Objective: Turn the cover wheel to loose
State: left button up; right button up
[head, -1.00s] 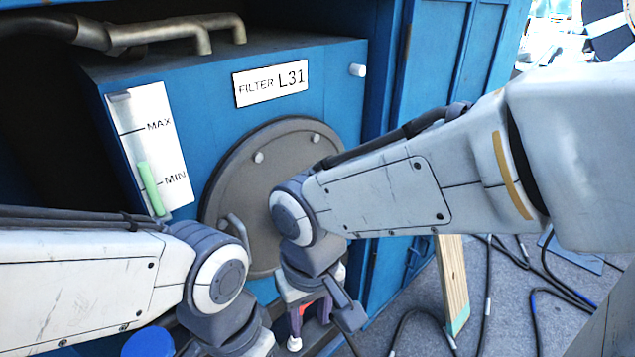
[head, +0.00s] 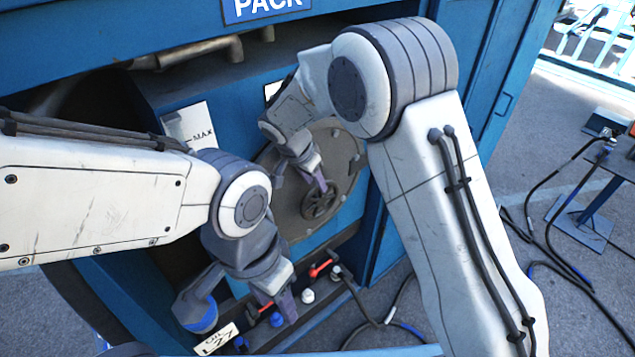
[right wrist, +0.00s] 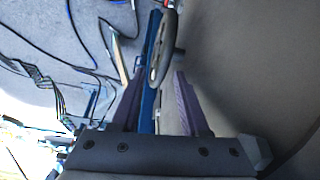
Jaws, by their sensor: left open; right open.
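The cover wheel (head: 320,202) is a small dark spoked handwheel on the lower part of the round grey cover (head: 345,150). My right gripper (head: 318,184) is at the wheel's upper edge. In the right wrist view the wheel (right wrist: 162,50) shows nearly edge-on, ahead of the open fingers of my right gripper (right wrist: 160,85) and roughly in line with the gap between them. The grey cover also fills the right side there. I cannot tell whether a finger touches the wheel. My left gripper (head: 277,303) is open, low in front of the cabinet, away from the wheel.
Below the cover are a red-handled valve (head: 321,268), a white knob (head: 307,296) and an oil label (head: 215,338). The level gauge (head: 190,127) is at the upper left. Hoses (head: 365,315) lie on the floor to the right. My right arm hides part of the cover.

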aim_at(307, 199)
jog(key=shift+p+x, duration=0.6)
jog(key=shift+x, duration=1.5)
grip_shut()
jog(key=shift+f+b, duration=0.15)
jog(key=shift+b, duration=0.25)
jog(key=t+h+b, duration=0.1)
jog(key=b, duration=0.6)
jog(key=s+a+f+t+h+b, duration=0.1)
jog(key=h+b, duration=0.1)
jog(key=b, duration=0.5)
jog(key=a+t+h+b, duration=0.1)
jog(key=b, duration=0.7)
jog(key=shift+s+f+h, duration=0.3)
jog(key=shift+s+f, duration=0.05)
jog(key=shift+f, duration=0.05)
jog(key=shift+s+a+r+t+h+b, duration=0.15)
jog(key=shift+t+h+b, duration=0.3)
jog(key=shift+b, duration=0.6)
